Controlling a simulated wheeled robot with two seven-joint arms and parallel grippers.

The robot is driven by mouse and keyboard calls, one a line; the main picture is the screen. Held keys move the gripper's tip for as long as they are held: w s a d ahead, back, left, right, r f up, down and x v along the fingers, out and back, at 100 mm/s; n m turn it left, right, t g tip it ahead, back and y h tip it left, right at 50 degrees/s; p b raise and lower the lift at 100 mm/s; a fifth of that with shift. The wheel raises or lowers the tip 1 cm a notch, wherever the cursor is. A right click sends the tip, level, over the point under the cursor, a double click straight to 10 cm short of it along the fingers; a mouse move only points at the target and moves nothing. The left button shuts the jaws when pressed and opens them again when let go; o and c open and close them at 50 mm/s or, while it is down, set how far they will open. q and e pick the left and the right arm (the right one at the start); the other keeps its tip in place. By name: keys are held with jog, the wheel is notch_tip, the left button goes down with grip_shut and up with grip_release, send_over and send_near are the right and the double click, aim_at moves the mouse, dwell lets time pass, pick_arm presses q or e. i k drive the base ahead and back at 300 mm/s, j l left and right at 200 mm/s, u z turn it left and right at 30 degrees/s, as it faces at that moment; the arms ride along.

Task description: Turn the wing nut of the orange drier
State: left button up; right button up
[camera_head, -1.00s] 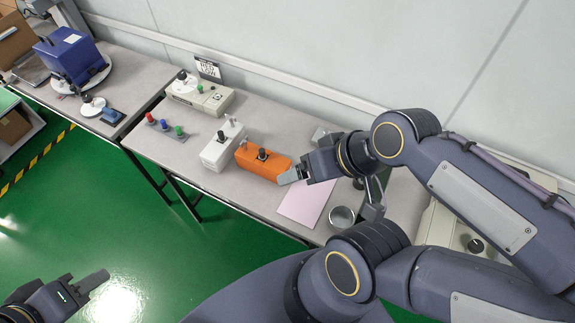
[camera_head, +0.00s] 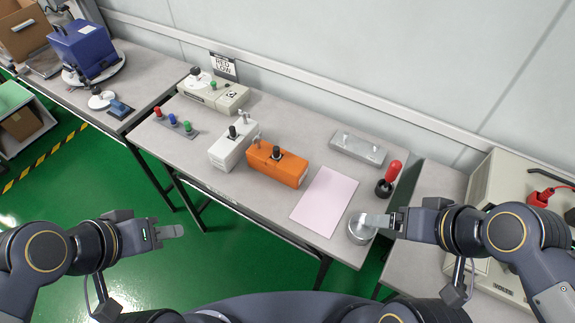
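The orange drier (camera_head: 283,171) is an orange box in the middle of the bench. It has a black knob (camera_head: 277,153) on top and a small grey upright fitting (camera_head: 257,141) at its left end, too small to make out as a wing nut. My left gripper (camera_head: 172,231) is over the green floor in front of the bench, left of the drier and apart from it. My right gripper (camera_head: 376,220) is right of the drier, over a round metal dish (camera_head: 359,232). Both grippers show side-on, so the finger gaps are hidden. I see nothing held in either.
A white box (camera_head: 229,153) stands close left of the drier. A pink sheet (camera_head: 324,199) lies to its right. A grey block (camera_head: 358,149) and a red-handled tool (camera_head: 388,179) are farther right. Coloured knobs (camera_head: 173,123) and a beige tester (camera_head: 213,96) are left.

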aim_at(256, 140)
jog(key=j+z, duration=0.35)
jog(key=j, duration=0.2)
jog(key=j+z, duration=0.4)
jog(key=j, duration=0.2)
jog(key=j+z, duration=0.35)
jog(key=j, duration=0.2)
